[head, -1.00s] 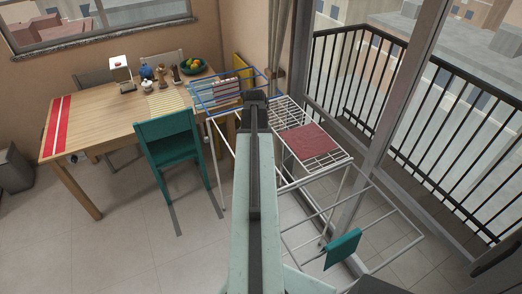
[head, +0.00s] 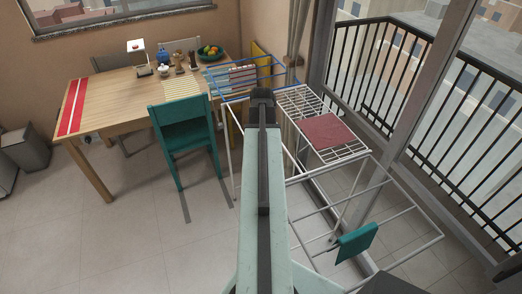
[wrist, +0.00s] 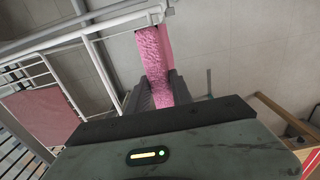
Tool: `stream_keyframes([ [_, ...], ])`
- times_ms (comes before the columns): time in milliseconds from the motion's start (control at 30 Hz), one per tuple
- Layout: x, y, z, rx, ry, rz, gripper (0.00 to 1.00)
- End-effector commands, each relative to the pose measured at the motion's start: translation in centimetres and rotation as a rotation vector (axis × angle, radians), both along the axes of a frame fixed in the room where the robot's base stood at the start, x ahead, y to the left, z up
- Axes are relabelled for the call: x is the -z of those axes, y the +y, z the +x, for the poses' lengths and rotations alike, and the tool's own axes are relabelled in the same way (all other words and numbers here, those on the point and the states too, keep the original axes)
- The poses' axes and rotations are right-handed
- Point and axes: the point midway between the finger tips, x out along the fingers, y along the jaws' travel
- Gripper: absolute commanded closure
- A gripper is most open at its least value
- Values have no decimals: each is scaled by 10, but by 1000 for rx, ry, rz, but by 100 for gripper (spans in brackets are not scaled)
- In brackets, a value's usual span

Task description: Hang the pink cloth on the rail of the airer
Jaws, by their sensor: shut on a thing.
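My gripper (wrist: 160,92) is shut on the pink cloth (wrist: 153,55) in the wrist view. A long strip of the cloth runs up the picture from between the dark fingers. The white airer (wrist: 92,28) lies just left of the cloth, with a rail end close beside it. I cannot tell whether cloth and rail touch. In the head view the airer (head: 385,212) stands right of my arm. My arm hides my gripper and the pink cloth there.
A dark red cloth (head: 327,131) lies on the airer's wire shelf, and a teal cloth (head: 357,242) hangs on a low rail. The wooden table (head: 112,100) and teal chair (head: 187,138) stand left. The glazed balcony side (head: 440,110) bounds the right. The floor at front left is clear.

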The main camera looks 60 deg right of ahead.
Motion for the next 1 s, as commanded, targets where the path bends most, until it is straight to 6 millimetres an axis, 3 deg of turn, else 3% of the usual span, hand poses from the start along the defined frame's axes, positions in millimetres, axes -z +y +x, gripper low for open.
stream_keyframes([
  [33,10,0,0,0,0,0,100],
  [700,71,0,0,0,0,0,100],
  [1000,86,0,0,1,0,0,100],
])
